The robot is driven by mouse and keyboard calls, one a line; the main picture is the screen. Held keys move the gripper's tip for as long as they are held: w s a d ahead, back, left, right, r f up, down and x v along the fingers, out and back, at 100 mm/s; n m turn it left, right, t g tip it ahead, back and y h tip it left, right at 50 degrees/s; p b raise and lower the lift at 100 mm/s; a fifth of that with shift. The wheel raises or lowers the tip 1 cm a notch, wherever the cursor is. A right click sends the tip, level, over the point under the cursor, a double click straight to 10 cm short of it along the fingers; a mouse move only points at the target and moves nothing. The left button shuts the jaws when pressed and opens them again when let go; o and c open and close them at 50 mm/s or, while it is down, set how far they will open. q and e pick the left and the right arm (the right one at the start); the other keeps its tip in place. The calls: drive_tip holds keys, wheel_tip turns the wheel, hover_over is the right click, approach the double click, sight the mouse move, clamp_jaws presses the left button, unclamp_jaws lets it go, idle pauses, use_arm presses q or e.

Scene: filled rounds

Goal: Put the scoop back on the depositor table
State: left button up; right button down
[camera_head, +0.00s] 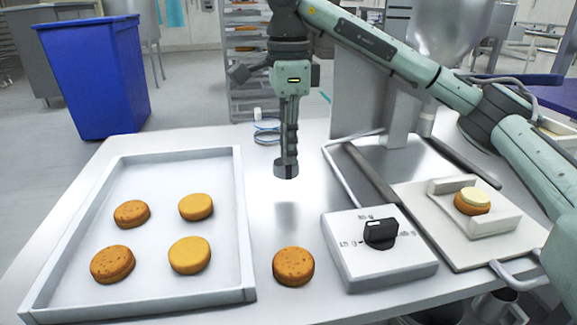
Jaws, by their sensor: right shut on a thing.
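My right gripper (288,156) comes in from the upper right and points straight down over the white depositor table (300,215). It is shut on the scoop, whose short metal and dark end (286,170) shows just below the fingertips. The rest of the scoop is hidden or hard to separate from the fingers. The scoop appears to be held above the table top, over a bare stretch between the tray and the dial box. My left gripper is not in view.
A white tray (248,225) with several round cakes stands at the left. A single cake (293,266) lies near the front edge, beside a dial box (380,262). A filled round (472,201) sits in a holder at the right. A metal hopper (440,40) stands behind.

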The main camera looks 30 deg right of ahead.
sight(289, 168)
wheel_tip(289, 168, down, 3)
drive_tip(key=shift+f, duration=0.5)
drive_tip(key=shift+f, duration=0.1)
drive_tip(key=c, duration=1.5)
unclamp_jaws()
